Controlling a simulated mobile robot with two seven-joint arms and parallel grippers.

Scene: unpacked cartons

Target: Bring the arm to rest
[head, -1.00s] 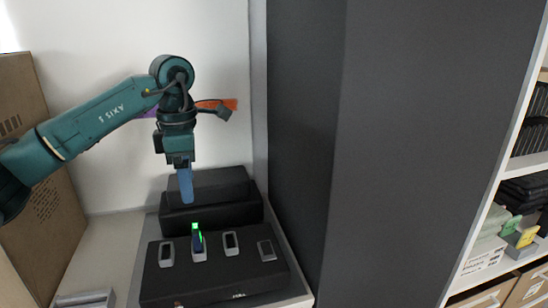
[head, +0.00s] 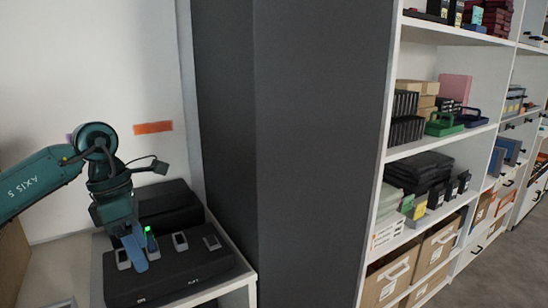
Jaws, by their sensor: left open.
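My left arm comes in from the left, and its gripper (head: 140,268) points down over the left part of the front black case (head: 190,278). It is open; I see nothing held between its fingers, though the side view of them makes this hard to check. A dark upright item with a green light (head: 150,240) stands in one of the small grey holders on the case, just right of the gripper. I cannot tell whether they touch. Other grey holders (head: 180,241) stand in the same row. My right arm is not in view.
A second black case (head: 165,200) stands behind the front one. A tall dark grey panel (head: 310,150) rises right of the table. Beyond it are white shelves with cartons (head: 390,284), folders and boxes. An orange strip (head: 153,127) marks the white wall.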

